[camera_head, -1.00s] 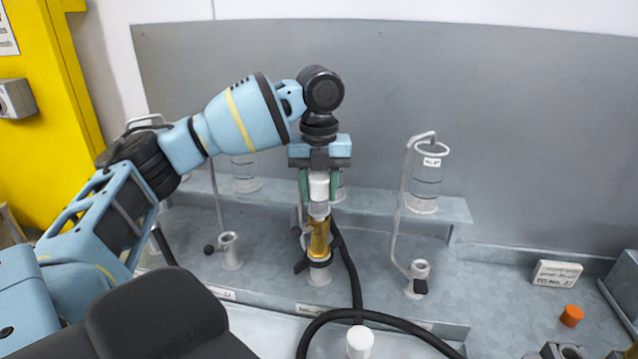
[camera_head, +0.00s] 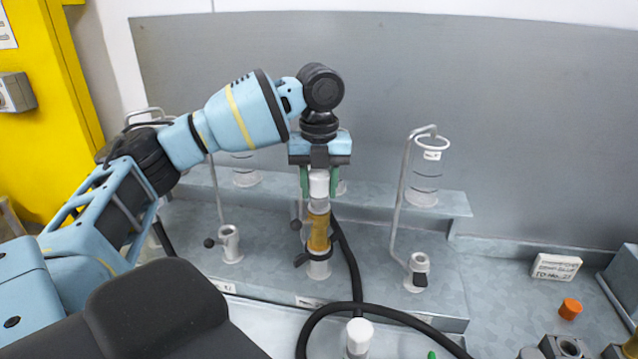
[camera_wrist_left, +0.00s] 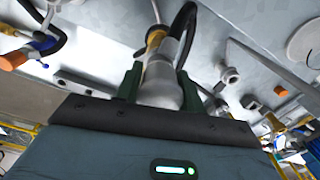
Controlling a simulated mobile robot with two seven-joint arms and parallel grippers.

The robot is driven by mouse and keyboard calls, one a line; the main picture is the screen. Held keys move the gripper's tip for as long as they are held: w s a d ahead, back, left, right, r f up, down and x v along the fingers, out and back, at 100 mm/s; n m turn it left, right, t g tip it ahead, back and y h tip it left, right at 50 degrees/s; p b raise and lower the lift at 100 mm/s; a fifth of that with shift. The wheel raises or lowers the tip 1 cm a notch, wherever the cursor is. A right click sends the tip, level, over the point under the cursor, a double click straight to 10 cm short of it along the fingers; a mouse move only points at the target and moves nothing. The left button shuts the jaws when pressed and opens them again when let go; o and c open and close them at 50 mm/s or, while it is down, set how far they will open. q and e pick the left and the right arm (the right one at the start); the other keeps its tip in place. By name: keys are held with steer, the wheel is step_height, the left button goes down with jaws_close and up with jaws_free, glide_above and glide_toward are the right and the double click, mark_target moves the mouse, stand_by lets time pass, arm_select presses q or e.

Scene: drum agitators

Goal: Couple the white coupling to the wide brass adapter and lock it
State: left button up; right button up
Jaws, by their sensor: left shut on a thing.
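My left gripper (camera_head: 318,192), with green fingers, points down and is shut on a white piece (camera_head: 319,180) with a greyer lower part. It also shows between the fingers in the left wrist view (camera_wrist_left: 160,85). Directly below it, in line, is a brass cylinder (camera_head: 318,232). The brass stands upright at the white socket (camera_head: 319,270) of the middle stand, by a black lever. I cannot tell whether the white piece and the brass are joined. Another white-topped piece (camera_head: 359,330) stands at the front. A green tip (camera_head: 432,354), perhaps my right gripper, barely shows at the bottom edge.
A black hose (camera_head: 352,270) runs down beside the brass and loops along the front. Similar stands with levers are at left (camera_head: 230,244) and right (camera_head: 418,270). A white label block (camera_head: 556,267) and an orange cap (camera_head: 570,309) lie at right. A grey panel stands behind.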

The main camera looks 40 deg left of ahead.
arm_select(q)
steer(key=shift+f, duration=0.1)
steer(key=o, duration=1.3)
steer(key=shift+c, duration=0.2)
steer(key=shift+c, duration=0.4)
steer(key=shift+r, duration=5)
